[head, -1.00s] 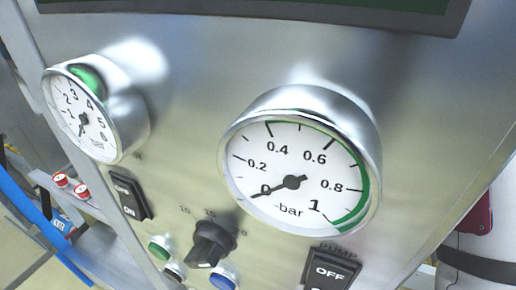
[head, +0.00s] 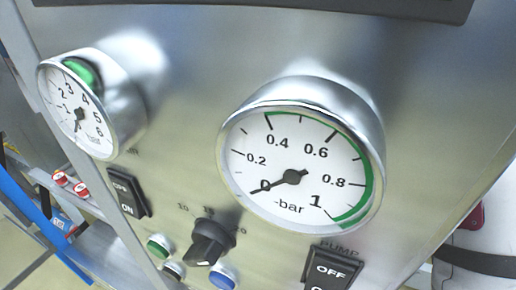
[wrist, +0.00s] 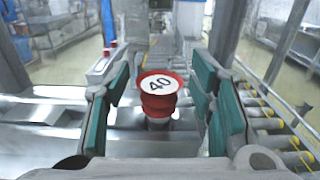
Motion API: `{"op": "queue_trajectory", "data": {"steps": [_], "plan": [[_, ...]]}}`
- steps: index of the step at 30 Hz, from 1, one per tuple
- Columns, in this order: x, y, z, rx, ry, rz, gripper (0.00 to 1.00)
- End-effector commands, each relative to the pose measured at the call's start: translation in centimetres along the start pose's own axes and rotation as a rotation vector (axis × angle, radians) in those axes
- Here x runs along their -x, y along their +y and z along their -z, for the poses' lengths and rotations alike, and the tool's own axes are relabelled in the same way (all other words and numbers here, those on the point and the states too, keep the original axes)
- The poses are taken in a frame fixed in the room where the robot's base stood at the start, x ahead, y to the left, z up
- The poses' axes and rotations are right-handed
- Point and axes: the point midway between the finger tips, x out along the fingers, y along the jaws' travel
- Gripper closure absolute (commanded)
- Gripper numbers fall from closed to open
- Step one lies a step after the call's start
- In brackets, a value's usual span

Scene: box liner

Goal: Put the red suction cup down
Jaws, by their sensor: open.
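The red suction cup (wrist: 160,106), with a white top marked 40, stands upright in the wrist view on a metal surface or fitting. My gripper (wrist: 162,105) is open, with one green-padded finger on each side of the cup. Gaps show between the cup and both pads, so it is apart from them. In the head view, two small red cups with pale tops (head: 70,183) stand on a metal rail at the left. I cannot tell whether either is the same cup. My gripper does not show in the head view.
A metal panel with a large gauge (head: 300,165), a smaller gauge (head: 77,108), a black knob (head: 209,243) and a pump switch (head: 331,268) fills the head view. In the wrist view, a roller conveyor (wrist: 275,125) lies to the right and another red-topped piece (wrist: 108,52) stands behind left.

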Motion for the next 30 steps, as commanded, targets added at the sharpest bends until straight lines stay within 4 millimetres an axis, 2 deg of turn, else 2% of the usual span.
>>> {"op": "queue_trajectory", "data": {"steps": [5,8,15,21,25,30], "plan": [[0.0,0.1,-0.8,0.001,-0.001,-0.001,0.5],[1.3,-0.1,-0.7,-0.001,0.001,0.003,0.5],[6.4,-0.2,-0.6,0.0,0.0,0.006,0.5],[9.9,-0.1,-0.6,-0.001,0.0,0.004,0.5],[11.3,-0.1,-0.6,-0.001,0.001,0.001,0.5],[12.0,0.0,-0.7,-0.001,0.0,0.0,0.5]]}}
